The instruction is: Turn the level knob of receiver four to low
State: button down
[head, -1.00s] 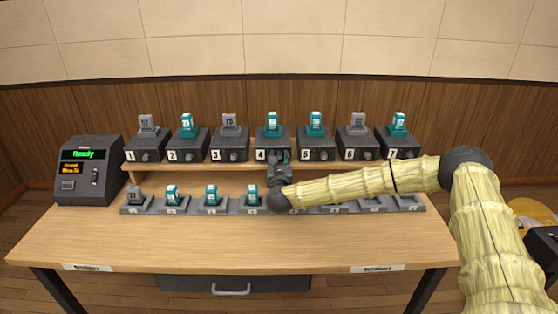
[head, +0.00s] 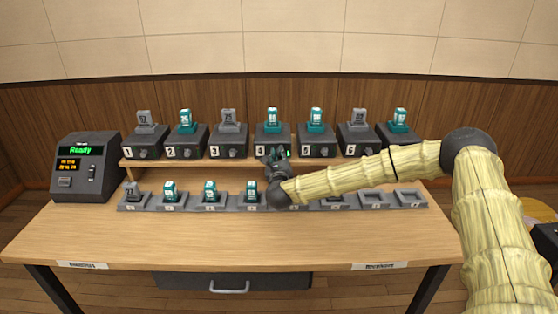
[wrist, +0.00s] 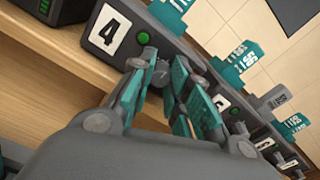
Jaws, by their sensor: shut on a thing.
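Receiver four (head: 271,132) is a dark box with a white "4" label and a teal pack on top, in the middle of the raised shelf. In the wrist view its front shows the "4" label (wrist: 110,32) and a lit green light (wrist: 143,38). My gripper (head: 274,155) is at the lower front of this receiver. In the wrist view my gripper (wrist: 158,76) has its teal-padded fingers closed in around the grey level knob (wrist: 160,69), right of the label. The fingers hide much of the knob, and I cannot read its setting.
Other numbered receivers (head: 228,140) stand close on both sides along the shelf (head: 190,164). A row of grey charging cradles (head: 372,200), some holding packs, lies below my gripper. A dark console (head: 84,168) reading "Ready" stands at the left. The table front (head: 200,240) is clear.

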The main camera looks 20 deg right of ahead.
jog(key=shift+r+n, duration=0.2)
jog(key=shift+n, duration=0.1)
jog(key=c, duration=1.3)
grip_release()
jog(key=shift+f, duration=0.1)
